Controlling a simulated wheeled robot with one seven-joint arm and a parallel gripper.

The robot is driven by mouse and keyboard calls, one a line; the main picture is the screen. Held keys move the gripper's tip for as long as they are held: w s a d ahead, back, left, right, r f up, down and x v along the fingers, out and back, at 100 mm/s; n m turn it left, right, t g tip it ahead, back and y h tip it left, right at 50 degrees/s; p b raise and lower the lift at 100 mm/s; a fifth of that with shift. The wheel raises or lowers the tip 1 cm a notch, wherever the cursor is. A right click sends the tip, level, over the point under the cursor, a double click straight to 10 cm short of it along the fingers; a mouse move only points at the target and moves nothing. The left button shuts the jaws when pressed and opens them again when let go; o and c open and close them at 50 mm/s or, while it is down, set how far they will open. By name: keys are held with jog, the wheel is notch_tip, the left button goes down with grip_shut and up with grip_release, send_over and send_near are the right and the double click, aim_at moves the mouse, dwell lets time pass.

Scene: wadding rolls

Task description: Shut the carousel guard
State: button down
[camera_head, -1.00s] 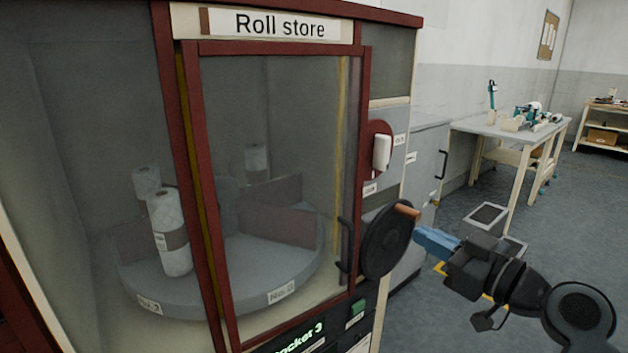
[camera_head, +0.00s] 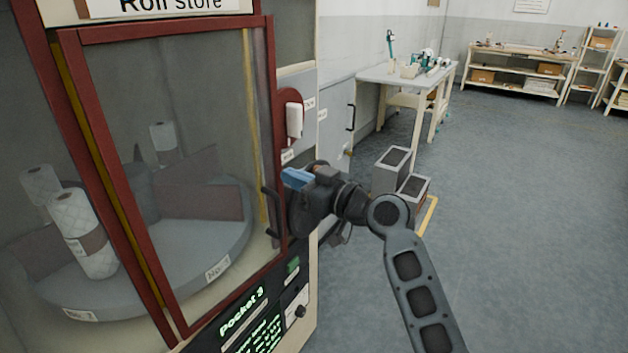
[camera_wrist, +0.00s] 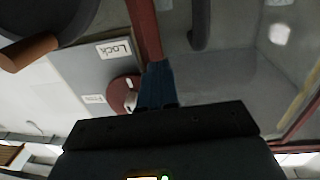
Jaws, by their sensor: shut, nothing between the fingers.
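The guard (camera_head: 205,80) is a red-framed clear door on the roll store cabinet. A yellow strip shows along its left edge; I cannot tell how wide any gap is. Its dark bar handle (camera_head: 271,212) is on the right edge. Behind the pane is the grey carousel (camera_head: 205,238) with white rolls. My gripper (camera_head: 297,179) has its blue fingers together and empty, just right of the guard's right edge, near the handle. In the wrist view the blue fingers (camera_wrist: 157,85) point at the red frame (camera_wrist: 143,28), beside the dark handle (camera_wrist: 200,25); contact is unclear.
A red-backed white lever (camera_head: 294,122) is on the cabinet's side. A black handwheel with a copper knob (camera_wrist: 30,52) shows in the wrist view. A lit panel (camera_head: 258,315) is below the guard. Grey boxes (camera_head: 391,176) stand behind my arm. The floor at right is clear.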

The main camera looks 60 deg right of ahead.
aim_at(277, 170)
jog(key=shift+w, duration=0.9)
jog(key=w, duration=0.2)
jog(key=w+b, duration=0.1)
jog(key=shift+w+d+f, duration=0.15)
jog(key=shift+w+d, duration=0.05)
jog(key=shift+d, duration=0.05)
jog(key=shift+w+r, duration=0.2)
jog(key=shift+r, duration=0.05)
